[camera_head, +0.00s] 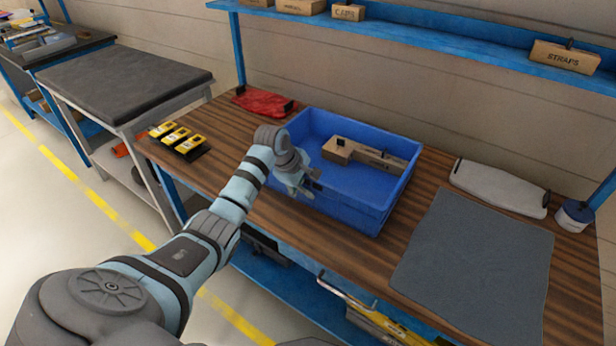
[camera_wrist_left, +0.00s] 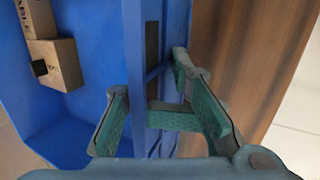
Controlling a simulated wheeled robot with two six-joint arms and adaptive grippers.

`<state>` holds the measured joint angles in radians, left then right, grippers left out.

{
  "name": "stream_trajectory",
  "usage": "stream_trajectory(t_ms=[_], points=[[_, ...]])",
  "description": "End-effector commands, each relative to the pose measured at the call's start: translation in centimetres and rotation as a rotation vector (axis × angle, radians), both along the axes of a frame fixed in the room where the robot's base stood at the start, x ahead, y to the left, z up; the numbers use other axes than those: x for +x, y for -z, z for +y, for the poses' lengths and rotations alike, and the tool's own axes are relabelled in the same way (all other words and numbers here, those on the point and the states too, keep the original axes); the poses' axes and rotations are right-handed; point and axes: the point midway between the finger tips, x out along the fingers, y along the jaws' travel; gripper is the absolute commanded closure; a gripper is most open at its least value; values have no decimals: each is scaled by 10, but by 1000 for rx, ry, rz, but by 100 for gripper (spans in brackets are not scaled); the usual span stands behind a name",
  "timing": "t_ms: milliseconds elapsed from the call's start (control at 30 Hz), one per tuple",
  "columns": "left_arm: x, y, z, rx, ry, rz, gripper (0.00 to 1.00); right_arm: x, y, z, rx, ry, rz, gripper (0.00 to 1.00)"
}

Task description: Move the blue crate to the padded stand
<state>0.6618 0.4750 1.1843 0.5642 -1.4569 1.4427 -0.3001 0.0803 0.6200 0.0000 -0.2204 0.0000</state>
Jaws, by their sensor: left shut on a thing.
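The blue crate (camera_head: 350,212) stands upright on the wooden workbench, with cardboard boxes (camera_head: 372,157) inside it. My left gripper (camera_head: 308,186) is at the crate's near left wall. In the left wrist view, the green-padded fingers (camera_wrist_left: 150,85) sit either side of the crate's wall (camera_wrist_left: 134,38), shut on it. The padded stand (camera_head: 125,78), with a dark grey top and pale legs, is at the left beyond the bench end. Its top looks empty. My right gripper is not in view.
Yellow-and-black devices (camera_head: 178,140) lie on the bench between crate and stand. A grey mat (camera_head: 475,270), a pale pad (camera_head: 498,188) and a small tub (camera_head: 574,214) are at the right. A blue shelf (camera_head: 430,43) runs above the bench.

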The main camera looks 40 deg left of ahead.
Motion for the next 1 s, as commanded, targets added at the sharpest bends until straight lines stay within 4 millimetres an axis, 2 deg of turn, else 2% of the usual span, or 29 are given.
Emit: stream_trajectory(t_ms=[167, 200, 433, 800, 867, 1000], points=[[3, -3, 0, 3, 2, -11, 100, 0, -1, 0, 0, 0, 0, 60], [1, -1, 0, 2, 1, -2, 78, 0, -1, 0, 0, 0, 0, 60], [0, -1, 0, 1, 0, -1, 42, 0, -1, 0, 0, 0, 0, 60], [0, -2, 0, 1, 0, -1, 42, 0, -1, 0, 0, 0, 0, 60], [-2, -7, 1, 2, -1, -1, 42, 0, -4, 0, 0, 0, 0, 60], [-14, -35, 4, 5, 1, -2, 42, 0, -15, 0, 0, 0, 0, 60]])
